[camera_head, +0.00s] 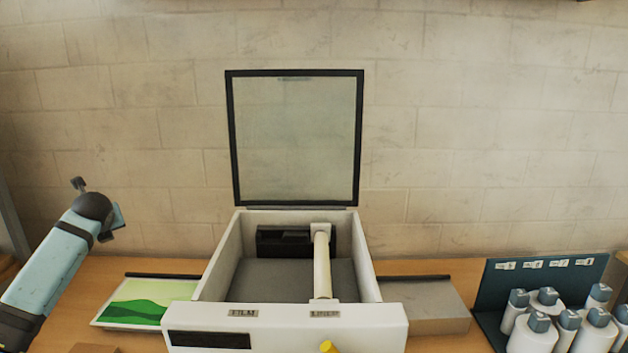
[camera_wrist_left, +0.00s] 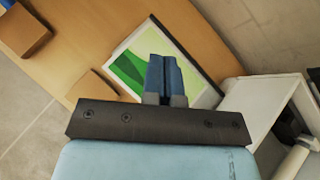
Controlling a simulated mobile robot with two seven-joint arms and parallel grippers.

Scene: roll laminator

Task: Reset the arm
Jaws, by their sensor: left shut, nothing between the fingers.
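My left arm comes in from the left in the head view, raised above the table's left end. Its gripper (camera_head: 112,222) is partly hidden behind the wrist there. In the left wrist view the blue fingers of my left gripper (camera_wrist_left: 164,75) are together with nothing between them, over the green picture sheet (camera_wrist_left: 140,72). The sheet (camera_head: 140,302) lies left of the laminator. The white laminator (camera_head: 285,327) stands in the middle with its dark-framed clear lid (camera_head: 296,140) up. A pale roll (camera_head: 321,265) lies inside, above the LINER label. My right gripper is not in view.
A grey block (camera_head: 430,303) sits right of the laminator. White bottles with grey caps (camera_head: 535,333) stand at the right before a dark labelled rack (camera_head: 540,275). A yellow knob (camera_head: 328,346) shows at the laminator's front. Brown blocks (camera_wrist_left: 94,88) lie near the sheet. A block wall stands behind.

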